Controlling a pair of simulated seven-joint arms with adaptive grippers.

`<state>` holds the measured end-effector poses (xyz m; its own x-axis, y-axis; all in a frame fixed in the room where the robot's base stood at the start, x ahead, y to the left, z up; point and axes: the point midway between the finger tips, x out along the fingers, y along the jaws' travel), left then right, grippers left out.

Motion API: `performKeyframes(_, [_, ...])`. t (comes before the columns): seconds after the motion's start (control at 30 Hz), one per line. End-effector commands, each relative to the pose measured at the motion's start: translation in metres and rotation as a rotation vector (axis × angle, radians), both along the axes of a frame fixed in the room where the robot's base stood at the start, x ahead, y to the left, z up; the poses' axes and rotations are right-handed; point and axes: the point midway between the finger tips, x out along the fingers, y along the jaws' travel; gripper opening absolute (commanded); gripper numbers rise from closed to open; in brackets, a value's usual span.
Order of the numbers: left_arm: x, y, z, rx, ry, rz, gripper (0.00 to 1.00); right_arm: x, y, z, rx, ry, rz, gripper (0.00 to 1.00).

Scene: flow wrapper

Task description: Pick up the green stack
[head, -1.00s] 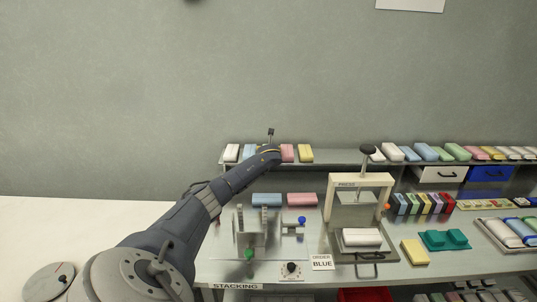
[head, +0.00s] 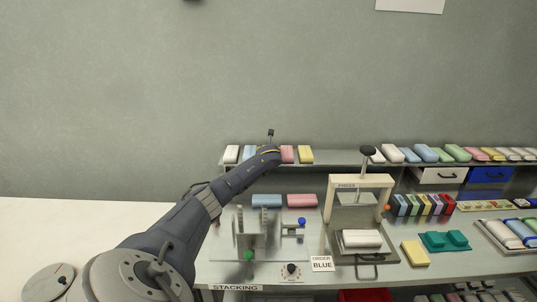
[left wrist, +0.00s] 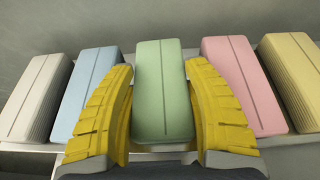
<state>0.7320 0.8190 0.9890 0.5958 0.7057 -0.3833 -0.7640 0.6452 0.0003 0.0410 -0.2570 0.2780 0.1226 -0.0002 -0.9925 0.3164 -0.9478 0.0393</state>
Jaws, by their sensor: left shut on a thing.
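The green stack (left wrist: 162,92) is a pale green block with a dark line along its top. It stands in a row on the shelf, between the blue and the pink stack. In the left wrist view my left gripper (left wrist: 164,100) has its yellow fingers on either side of the green stack, shut on it. In the head view my left arm reaches over the shelf, and its gripper end (head: 268,152) hides the green stack. My right gripper is not in view.
Close neighbours are the blue stack (left wrist: 87,93) and pink stack (left wrist: 243,86), with a white stack (left wrist: 36,97) and yellow stack (left wrist: 293,82) beyond. Below the shelf stand a press (head: 361,183) and a blue and a pink block (head: 302,200).

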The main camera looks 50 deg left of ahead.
Motion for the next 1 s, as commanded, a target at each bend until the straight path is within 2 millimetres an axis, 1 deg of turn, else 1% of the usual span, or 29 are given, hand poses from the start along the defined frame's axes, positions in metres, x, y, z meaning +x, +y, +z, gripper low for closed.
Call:
performKeyframes(0.17, [0.0, 0.001, 0.014, 0.002, -0.003, 0.0, 0.34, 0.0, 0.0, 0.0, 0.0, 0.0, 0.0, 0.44])
performKeyframes(0.27, [0.0, 0.0, 0.027, 0.002, -0.004, 0.0, 0.34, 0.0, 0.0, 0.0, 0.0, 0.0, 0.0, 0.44])
performKeyframes(0.37, [0.0, 0.001, 0.045, 0.002, -0.004, -0.001, 0.34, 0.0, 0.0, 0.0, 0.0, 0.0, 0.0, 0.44])
performKeyframes(0.7, [0.0, 0.0, 0.124, 0.002, -0.005, -0.001, 0.34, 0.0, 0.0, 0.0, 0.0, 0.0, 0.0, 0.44])
performKeyframes(0.9, [0.001, 0.0, 0.162, 0.001, -0.004, -0.001, 0.34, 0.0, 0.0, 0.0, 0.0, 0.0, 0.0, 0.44])
performKeyframes(1.0, [0.0, 0.0, 0.176, 0.001, -0.002, -0.001, 0.34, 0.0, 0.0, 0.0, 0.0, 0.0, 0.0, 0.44])
